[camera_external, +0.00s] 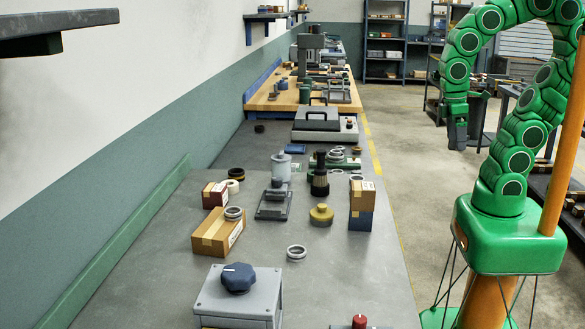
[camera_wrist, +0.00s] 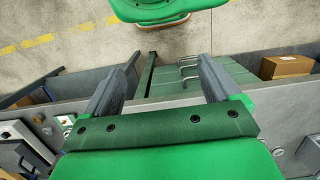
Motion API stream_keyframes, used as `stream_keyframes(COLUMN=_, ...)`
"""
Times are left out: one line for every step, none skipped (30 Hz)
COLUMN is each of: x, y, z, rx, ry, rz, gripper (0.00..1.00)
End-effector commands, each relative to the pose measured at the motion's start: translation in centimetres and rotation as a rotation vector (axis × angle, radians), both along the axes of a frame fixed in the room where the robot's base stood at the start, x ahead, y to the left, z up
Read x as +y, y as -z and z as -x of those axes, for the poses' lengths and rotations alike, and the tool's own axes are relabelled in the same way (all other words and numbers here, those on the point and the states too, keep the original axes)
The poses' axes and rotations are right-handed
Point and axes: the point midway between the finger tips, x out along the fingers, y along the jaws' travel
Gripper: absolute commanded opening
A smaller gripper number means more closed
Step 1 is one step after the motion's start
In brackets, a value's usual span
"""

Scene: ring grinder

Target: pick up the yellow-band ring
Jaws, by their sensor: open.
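A small dark ring with a yellow band (camera_external: 236,174) is at the left of the grey bench, behind a pale ring (camera_external: 232,186) and a dark red box (camera_external: 214,195). It is small in the external view, and I cannot tell what it rests on. I cannot make it out in the wrist view. My gripper (camera_external: 457,137) hangs pointing down beyond the bench's right edge, far from the ring. In the wrist view my gripper (camera_wrist: 161,65) has its two fingers wide apart with nothing between them.
Cardboard boxes (camera_external: 212,238), a blue-knobbed grey box (camera_external: 238,294), a yellow knob-like part (camera_external: 321,216), a dark cylinder (camera_external: 320,178) and a plain grey ring (camera_external: 297,252) crowd the bench (camera_external: 345,275).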

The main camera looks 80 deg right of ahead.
Motion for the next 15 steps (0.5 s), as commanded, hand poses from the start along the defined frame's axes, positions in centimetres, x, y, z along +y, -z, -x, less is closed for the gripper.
stream_keyframes(x=0.0, y=-0.3, z=0.0, rx=-0.002, ry=0.0, rz=0.0, gripper=0.9)
stream_keyframes(x=0.0, y=-0.6, z=0.0, rx=-0.001, ry=0.0, rz=0.0, gripper=0.9)
stream_keyframes(x=0.0, y=-1.0, z=0.0, rx=-0.001, ry=0.0, rz=0.0, gripper=0.9)
stream_keyframes(x=0.0, y=-1.4, z=0.0, rx=-0.002, ry=0.0, rz=0.0, gripper=0.9)
stream_keyframes(x=0.0, y=-1.9, z=-0.1, rx=-0.004, ry=0.0, rz=0.0, gripper=0.9)
stream_keyframes(x=0.0, y=-2.6, z=-0.2, rx=-0.008, ry=0.0, rz=0.0, gripper=0.9)
stream_keyframes(x=0.0, y=-3.0, z=-0.2, rx=-0.008, ry=0.0, rz=0.0, gripper=0.9)
stream_keyframes(x=0.0, y=-3.4, z=-0.1, rx=-0.006, ry=0.0, rz=0.0, gripper=0.9)
stream_keyframes(x=0.0, y=-4.0, z=-0.1, rx=-0.003, ry=0.0, rz=0.0, gripper=0.9)
stream_keyframes(x=0.0, y=-4.4, z=-0.1, rx=-0.003, ry=0.0, rz=0.0, gripper=0.9)
stream_keyframes(x=0.0, y=-4.8, z=-0.1, rx=-0.004, ry=0.0, rz=0.0, gripper=0.9)
stream_keyframes(x=0.1, y=-5.1, z=-0.3, rx=-0.004, ry=0.007, rz=-0.005, gripper=0.9)
stream_keyframes(x=0.4, y=-5.0, z=-0.7, rx=-0.005, ry=0.017, rz=-0.012, gripper=0.9)
stream_keyframes(x=0.6, y=-5.1, z=-1.1, rx=-0.006, ry=0.025, rz=-0.019, gripper=0.9)
stream_keyframes(x=0.8, y=-5.1, z=-1.5, rx=-0.008, ry=0.039, rz=-0.028, gripper=0.9)
